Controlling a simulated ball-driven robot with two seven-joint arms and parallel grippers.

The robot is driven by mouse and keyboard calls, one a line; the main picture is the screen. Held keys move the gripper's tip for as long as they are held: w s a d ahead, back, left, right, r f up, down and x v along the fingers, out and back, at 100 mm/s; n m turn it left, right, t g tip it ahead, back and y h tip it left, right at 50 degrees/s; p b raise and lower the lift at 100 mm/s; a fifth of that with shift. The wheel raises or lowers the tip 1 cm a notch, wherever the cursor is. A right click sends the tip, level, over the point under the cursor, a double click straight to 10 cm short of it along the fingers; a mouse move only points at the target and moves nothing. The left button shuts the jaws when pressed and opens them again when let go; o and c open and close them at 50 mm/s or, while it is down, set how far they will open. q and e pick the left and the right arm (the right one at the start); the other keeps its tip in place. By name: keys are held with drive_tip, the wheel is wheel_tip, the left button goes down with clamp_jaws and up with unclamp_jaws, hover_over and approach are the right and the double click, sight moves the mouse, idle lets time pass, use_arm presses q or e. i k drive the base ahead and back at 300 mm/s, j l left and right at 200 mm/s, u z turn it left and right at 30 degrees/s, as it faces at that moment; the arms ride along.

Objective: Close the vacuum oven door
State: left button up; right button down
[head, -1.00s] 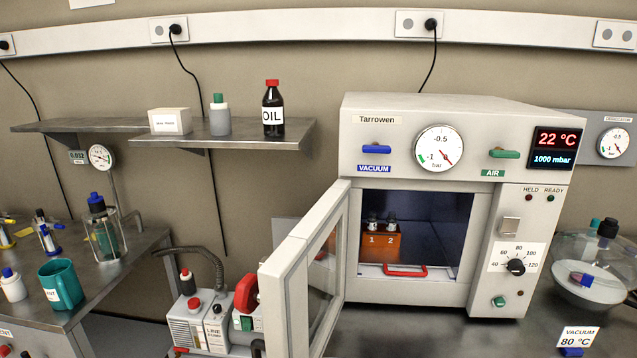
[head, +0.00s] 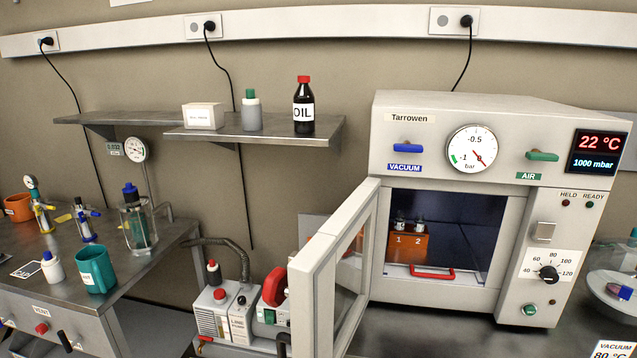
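The vacuum oven (head: 400,160) stands on the bench at the right in the head view. Its door (head: 328,262) is hinged on the left side and stands wide open, swung out toward me, with a glass pane in its frame. Inside the chamber is an orange block (head: 409,251) marked 1 and 2, with small vials (head: 419,226) in its top. A red handle (head: 432,272) lies at the front of the chamber floor. The display reads 22 °C and 1000 mbar. Neither of my grippers is in view.
A pump (head: 240,313) with a hose stands left of the open door, low down. A shelf (head: 330,130) above holds an oil bottle (head: 304,108). A left bench (head: 150,268) carries a teal mug (head: 94,270) and glassware. A dark worktop lies before the oven.

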sight(329, 281)
drive_tip(key=i+j+z, duration=0.3)
drive_tip(key=j+z, duration=0.3)
drive_tip(key=i+j+z, duration=0.25)
drive_tip(key=j+z, duration=0.3)
drive_tip(key=i+j+z, duration=0.1)
drive_tip(key=j+z, duration=0.2)
drive_tip(key=j, duration=0.15)
